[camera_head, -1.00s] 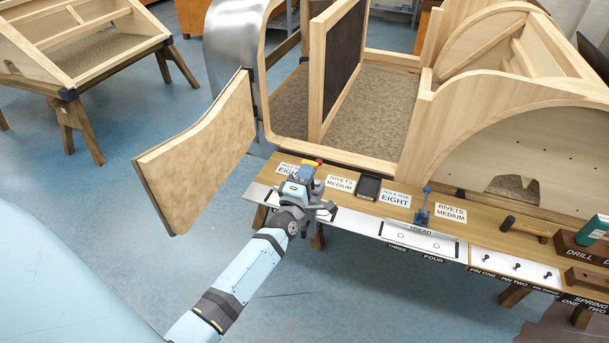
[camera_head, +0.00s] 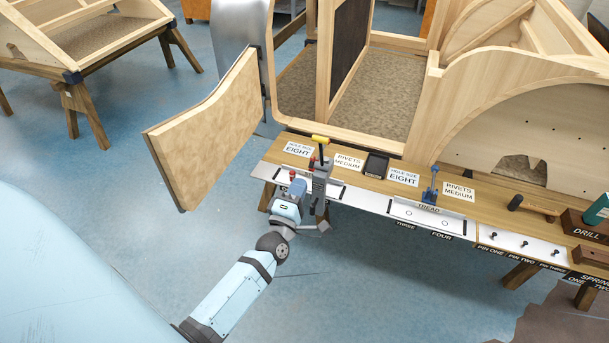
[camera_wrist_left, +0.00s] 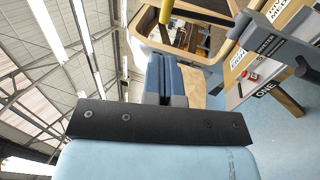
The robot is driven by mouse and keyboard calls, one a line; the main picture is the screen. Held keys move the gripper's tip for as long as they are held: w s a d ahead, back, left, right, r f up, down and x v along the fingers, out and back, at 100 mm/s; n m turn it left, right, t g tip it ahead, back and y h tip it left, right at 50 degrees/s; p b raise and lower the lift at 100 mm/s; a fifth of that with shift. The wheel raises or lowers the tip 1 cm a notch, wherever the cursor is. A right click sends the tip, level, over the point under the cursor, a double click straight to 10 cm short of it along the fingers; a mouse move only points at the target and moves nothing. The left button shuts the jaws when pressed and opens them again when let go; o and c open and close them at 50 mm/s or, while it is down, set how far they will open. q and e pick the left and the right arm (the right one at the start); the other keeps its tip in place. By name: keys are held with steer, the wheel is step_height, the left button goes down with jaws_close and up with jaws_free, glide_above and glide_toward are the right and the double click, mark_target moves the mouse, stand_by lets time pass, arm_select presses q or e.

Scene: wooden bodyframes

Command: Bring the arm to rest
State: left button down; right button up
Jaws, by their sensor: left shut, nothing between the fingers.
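My left arm comes in from the lower left of the head view. Its gripper (camera_head: 300,187) is shut and empty, in front of the bench's left end, beside a grey upright tool with a yellow handle (camera_head: 320,139). Whether it touches that tool I cannot tell. In the left wrist view the yellow handle (camera_wrist_left: 166,11) shows at the top, and my blue and black arm parts fill the lower middle. My right gripper is not in view.
The wooden bench (camera_head: 473,194) carries label cards, a black tray (camera_head: 376,165), a blue clamp (camera_head: 430,186) and a hammer (camera_head: 533,207). A wooden bodyframe (camera_head: 455,120) stands behind. Its open door panel (camera_head: 205,130) juts out near my arm.

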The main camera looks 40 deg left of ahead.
arm_select(q)
steer(key=s+d+f+m+g+h+p, duration=0.1)
steer(key=s+d+f+m+g+h, duration=0.3)
steer(key=s+d+m, duration=0.3)
steer(key=s+d+f+m+g+h+p, duration=0.2)
steer(key=s+d+f+m+g+h, duration=0.2)
steer(key=s+m, duration=0.9)
step_height(320, 180, down, 3)
steer(key=d+m+g, duration=0.1)
steer(key=d+m, duration=0.1)
steer(key=m, duration=0.1)
steer(key=shift+d+m+p, duration=0.3)
steer(key=shift+d, duration=0.05)
